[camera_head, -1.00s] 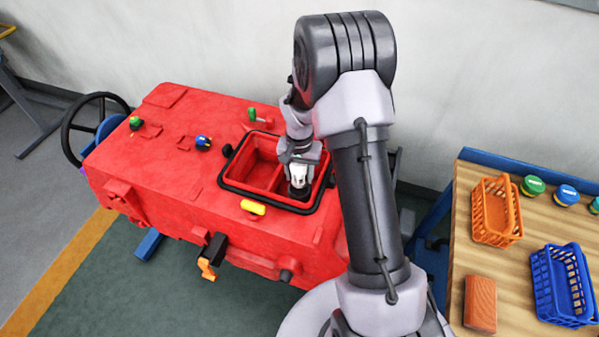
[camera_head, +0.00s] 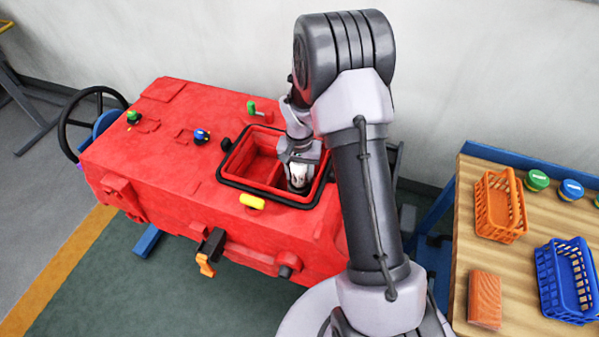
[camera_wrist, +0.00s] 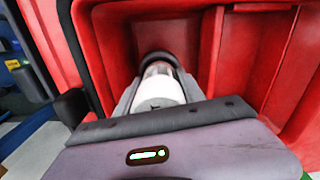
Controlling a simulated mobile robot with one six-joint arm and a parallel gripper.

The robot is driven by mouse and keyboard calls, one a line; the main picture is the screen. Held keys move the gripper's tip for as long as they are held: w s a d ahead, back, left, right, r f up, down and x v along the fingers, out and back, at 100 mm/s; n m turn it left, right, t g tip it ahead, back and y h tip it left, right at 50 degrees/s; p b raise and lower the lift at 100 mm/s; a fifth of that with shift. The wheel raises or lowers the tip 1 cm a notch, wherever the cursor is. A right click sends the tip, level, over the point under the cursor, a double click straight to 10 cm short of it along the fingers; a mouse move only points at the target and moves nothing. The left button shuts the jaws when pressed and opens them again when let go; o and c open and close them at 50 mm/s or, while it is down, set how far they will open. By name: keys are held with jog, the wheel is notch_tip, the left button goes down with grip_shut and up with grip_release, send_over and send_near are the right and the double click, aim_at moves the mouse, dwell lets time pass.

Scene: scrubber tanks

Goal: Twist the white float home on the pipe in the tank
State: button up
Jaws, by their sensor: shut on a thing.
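The white float (camera_head: 298,172) is in the right compartment of the open tank (camera_head: 262,196) in the red machine. In the wrist view the white float (camera_wrist: 160,92) shows as a pale cylinder with a clearer upper part and a dark ring at its far end. My gripper (camera_head: 299,166) reaches down into the tank and is shut on the float. In the wrist view my gripper (camera_wrist: 158,100) has its fingers on both sides of the float. The pipe is hidden, and I cannot tell how the float sits on it.
A black rim edges the tank, and a red divider (camera_wrist: 208,45) stands beside the float. A yellow handle (camera_head: 252,201) lies in front. On the right, a wooden bench (camera_head: 520,285) bears an orange basket (camera_head: 498,205), a blue basket (camera_head: 565,280) and several round lidded pots.

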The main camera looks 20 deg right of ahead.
jog(key=shift+f, duration=0.3)
jog(key=shift+f+b, duration=0.45)
jog(key=shift+f, duration=0.1)
dwell(0.6)
